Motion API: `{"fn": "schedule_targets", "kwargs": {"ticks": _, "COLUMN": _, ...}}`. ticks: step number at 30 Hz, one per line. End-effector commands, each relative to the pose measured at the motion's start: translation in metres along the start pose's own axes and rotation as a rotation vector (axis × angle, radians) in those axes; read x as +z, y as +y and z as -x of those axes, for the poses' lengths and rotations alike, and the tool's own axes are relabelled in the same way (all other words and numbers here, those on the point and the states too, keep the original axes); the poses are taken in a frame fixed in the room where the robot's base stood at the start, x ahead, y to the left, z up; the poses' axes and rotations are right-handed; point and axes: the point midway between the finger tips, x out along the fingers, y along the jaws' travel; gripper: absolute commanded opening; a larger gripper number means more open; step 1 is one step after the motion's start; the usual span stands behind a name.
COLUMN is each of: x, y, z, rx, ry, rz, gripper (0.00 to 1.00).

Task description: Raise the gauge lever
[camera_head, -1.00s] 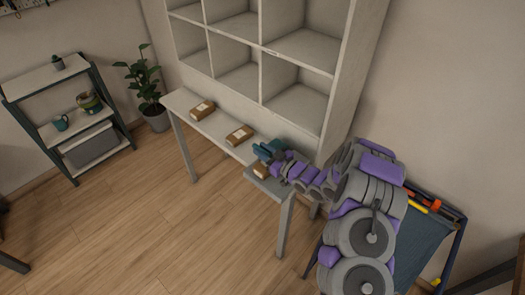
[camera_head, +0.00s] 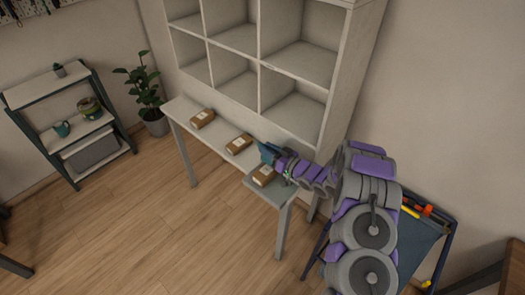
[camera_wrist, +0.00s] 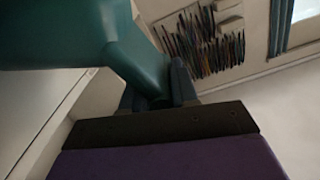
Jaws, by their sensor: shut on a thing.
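My gripper (camera_head: 277,160) is at the right end of the narrow table, at the foot of the shelf unit. In the wrist view, my gripper's fingers (camera_wrist: 157,97) are shut on the lower end of a large smooth teal part, which looks like the gauge lever (camera_wrist: 110,45). The teal lever also shows small in the head view (camera_head: 267,151), just left of my gripper. Its pivot and any gauge marks are hidden or too small to make out. A brown package (camera_head: 263,175) sits on the grey platform (camera_head: 272,191) just below the gripper.
Two more brown packages (camera_head: 202,119) (camera_head: 239,144) lie along the narrow table (camera_head: 220,135). The white cubby shelf (camera_head: 262,90) rises close behind. A blue-topped stand (camera_head: 420,245) with tools is at right. The wood floor (camera_head: 150,220) in front is clear.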

Motion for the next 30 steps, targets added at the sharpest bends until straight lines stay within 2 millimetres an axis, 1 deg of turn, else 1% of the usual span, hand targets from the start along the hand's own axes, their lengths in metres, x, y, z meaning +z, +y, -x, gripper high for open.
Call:
{"fn": "schedule_targets", "kwargs": {"ticks": 1, "x": -0.011, "y": 0.006, "z": 0.003, "rx": 0.006, "ry": 0.0, "rz": -0.045, "gripper": 0.0}}
{"fn": "schedule_targets", "kwargs": {"ticks": 6, "x": -0.024, "y": 0.024, "z": 0.003, "rx": 0.006, "ry": 0.0, "rz": -0.199, "gripper": 0.0}}
{"fn": "schedule_targets", "kwargs": {"ticks": 11, "x": -0.032, "y": 0.042, "z": 0.002, "rx": 0.007, "ry": 0.001, "rz": -0.327, "gripper": 0.0}}
{"fn": "schedule_targets", "kwargs": {"ticks": 16, "x": -0.035, "y": 0.057, "z": 0.003, "rx": 0.009, "ry": -0.001, "rz": -0.44, "gripper": 0.0}}
{"fn": "schedule_targets", "kwargs": {"ticks": 22, "x": -0.038, "y": 0.069, "z": 0.002, "rx": 0.01, "ry": -0.002, "rz": -0.444, "gripper": 0.0}}
{"fn": "schedule_targets", "kwargs": {"ticks": 30, "x": -0.037, "y": 0.076, "z": 0.002, "rx": 0.011, "ry": -0.004, "rz": -0.446, "gripper": 0.0}}
